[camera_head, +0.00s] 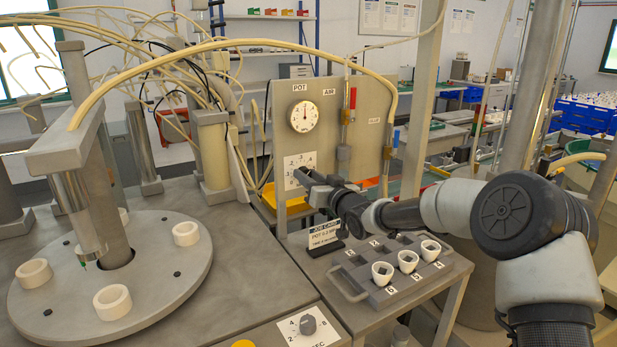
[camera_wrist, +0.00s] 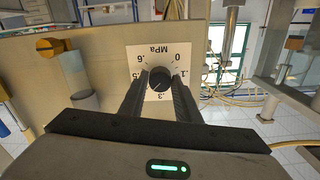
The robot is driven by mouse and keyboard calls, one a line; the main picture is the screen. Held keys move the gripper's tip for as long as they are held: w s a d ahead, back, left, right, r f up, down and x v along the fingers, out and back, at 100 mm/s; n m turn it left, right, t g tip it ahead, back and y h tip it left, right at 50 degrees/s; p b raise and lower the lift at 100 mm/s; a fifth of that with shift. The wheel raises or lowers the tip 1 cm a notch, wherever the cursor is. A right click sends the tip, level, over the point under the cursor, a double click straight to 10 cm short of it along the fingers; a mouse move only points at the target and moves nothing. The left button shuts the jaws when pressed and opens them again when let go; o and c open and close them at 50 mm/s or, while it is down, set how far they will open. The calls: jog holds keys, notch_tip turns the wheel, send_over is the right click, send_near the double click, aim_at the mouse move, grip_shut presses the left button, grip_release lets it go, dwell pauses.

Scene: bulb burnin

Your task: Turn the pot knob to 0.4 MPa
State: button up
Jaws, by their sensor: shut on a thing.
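The pot knob (camera_wrist: 160,77) is black and round, on a white MPa dial plate (camera_wrist: 147,56) on an upright grey panel. The plate looks upside down in the wrist view; I cannot make out the knob's pointer there. My gripper (camera_wrist: 160,84) faces the panel, its two black fingers shut on the knob from both sides. In the head view my gripper (camera_head: 306,179) is at the lower edge of the dial plate (camera_head: 299,161) and hides the knob. Above it, the round pot gauge (camera_head: 304,117) has its needle pointing about straight up.
A job card (camera_head: 324,233) stands below my gripper; its small figures are hard to read. A grey tray (camera_head: 345,284) with several white cups is on the bench. A seconds dial (camera_head: 308,326) is at the front. A turntable (camera_head: 170,285) with white rings is left.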

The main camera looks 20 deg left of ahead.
jog(key=o, duration=1)
jog(key=shift+o, duration=0.2)
jog(key=shift+s+d, duration=0.1)
jog(key=p+v, duration=0.1)
jog(key=v, duration=1.6)
jog(key=shift+s, duration=0.15)
